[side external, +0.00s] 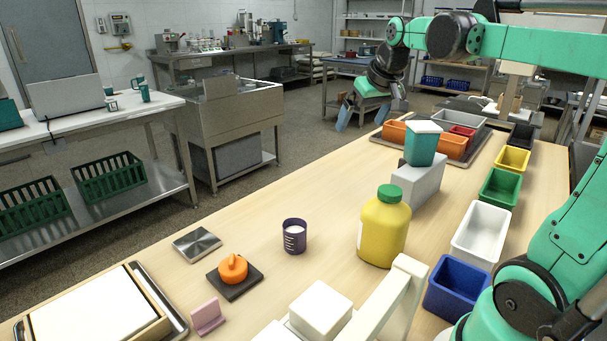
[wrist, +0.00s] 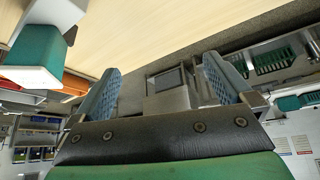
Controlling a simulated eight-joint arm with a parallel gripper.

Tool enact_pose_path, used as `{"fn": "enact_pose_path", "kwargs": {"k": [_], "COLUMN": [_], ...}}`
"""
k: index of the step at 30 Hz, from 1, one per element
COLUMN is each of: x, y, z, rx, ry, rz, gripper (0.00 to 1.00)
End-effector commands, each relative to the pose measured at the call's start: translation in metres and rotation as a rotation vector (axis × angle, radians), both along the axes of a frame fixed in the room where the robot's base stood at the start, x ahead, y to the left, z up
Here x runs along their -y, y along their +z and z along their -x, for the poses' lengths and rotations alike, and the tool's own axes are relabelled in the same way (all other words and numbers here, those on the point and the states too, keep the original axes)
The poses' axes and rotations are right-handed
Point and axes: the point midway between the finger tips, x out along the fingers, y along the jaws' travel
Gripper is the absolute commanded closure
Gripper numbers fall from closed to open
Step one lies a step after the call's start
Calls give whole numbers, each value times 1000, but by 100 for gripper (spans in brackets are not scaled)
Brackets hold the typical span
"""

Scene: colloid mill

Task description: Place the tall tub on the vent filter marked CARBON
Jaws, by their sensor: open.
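A teal tub with a white lid (side external: 422,145) stands upright on a pale grey block (side external: 420,183) on the wooden table. The tub also shows at the left of the wrist view (wrist: 36,62), upside down, with part of the block above it. I can read no CARBON marking in either view, so I cannot tell which thing is the vent filter. My gripper (side external: 364,114) is open and empty, left of and behind the tub, apart from it. Its blue finger pads show wide apart in the wrist view (wrist: 162,85).
A yellow bottle with a green cap (side external: 384,228) stands in front of the block. A purple cup (side external: 294,236) and an orange knobbed piece (side external: 234,270) are further left. Coloured bins, including a white one (side external: 481,233), line the right. The table between cup and block is clear.

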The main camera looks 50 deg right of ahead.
Motion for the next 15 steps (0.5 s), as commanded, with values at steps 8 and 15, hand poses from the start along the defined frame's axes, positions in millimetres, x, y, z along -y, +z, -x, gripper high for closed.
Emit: {"fn": "enact_pose_path", "kwargs": {"k": [8,15], "x": [-146,-177], "y": [-70,-96], "z": [34,53], "rx": [93,125], "ry": [329,419], "rz": [17,14], "gripper": [0,0]}}
